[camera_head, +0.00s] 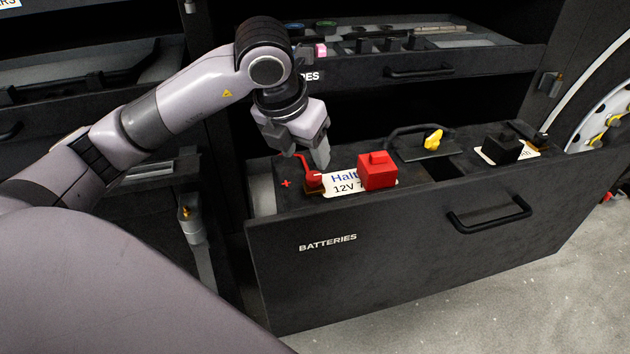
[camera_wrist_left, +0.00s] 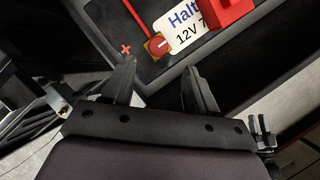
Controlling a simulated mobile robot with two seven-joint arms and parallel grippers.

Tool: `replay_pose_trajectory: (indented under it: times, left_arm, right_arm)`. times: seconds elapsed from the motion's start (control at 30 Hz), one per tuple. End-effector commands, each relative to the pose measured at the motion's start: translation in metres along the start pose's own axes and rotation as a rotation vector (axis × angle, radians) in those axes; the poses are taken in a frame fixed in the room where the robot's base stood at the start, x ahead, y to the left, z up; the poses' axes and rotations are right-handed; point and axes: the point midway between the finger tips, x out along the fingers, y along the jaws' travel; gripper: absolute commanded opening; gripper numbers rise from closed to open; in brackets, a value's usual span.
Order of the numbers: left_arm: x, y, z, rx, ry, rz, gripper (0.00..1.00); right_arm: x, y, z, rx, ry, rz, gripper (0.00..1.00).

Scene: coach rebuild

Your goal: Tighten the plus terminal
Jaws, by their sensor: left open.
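The plus terminal (camera_head: 313,180) is a red round knob or clamp with a red lead, beside a red plus sign on the battery (camera_head: 292,198) in the open drawer. In the left wrist view the plus terminal (camera_wrist_left: 158,46) lies beyond the fingertips, a little apart from them. My left gripper (camera_head: 308,158) is open and empty, pointing down just above and behind the plus terminal; its fingers also show in the left wrist view (camera_wrist_left: 160,78). A red block-shaped cap (camera_head: 377,170) sits on the battery label to the right. My right gripper is not in view.
The drawer marked BATTERIES (camera_head: 400,245) stands open, with a black handle (camera_head: 490,214). A black block (camera_head: 502,148) and a yellow knob (camera_head: 433,140) are farther right. Another open drawer (camera_head: 420,65) is above and behind. Grey floor (camera_head: 480,310) lies in front.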

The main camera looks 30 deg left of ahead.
Motion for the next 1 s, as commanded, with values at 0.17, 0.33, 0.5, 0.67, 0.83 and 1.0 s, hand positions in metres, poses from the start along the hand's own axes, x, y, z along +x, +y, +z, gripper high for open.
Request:
replay_pose_trajectory:
  times: [0.17,0.33,0.5,0.67,0.83,1.0]
  left_arm:
    - [0.018,0.003,-0.001,-0.005,0.0,0.012,0.58]
    - [0.045,0.003,-0.001,-0.005,0.001,0.01,0.58]
    - [0.065,0.003,0.0,-0.003,-0.001,0.009,0.58]
    - [0.071,0.002,0.0,-0.002,-0.003,0.008,0.58]
    - [0.071,0.002,0.0,-0.002,-0.003,0.008,0.58]
    - [0.071,0.002,0.0,-0.002,-0.003,0.008,0.16]
  right_arm:
    - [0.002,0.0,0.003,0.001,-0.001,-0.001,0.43]
    - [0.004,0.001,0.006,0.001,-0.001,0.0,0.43]
    - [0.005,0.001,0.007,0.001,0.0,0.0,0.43]
    - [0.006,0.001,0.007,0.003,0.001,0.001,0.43]
    - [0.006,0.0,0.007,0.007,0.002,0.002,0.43]
    - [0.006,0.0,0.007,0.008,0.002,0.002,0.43]
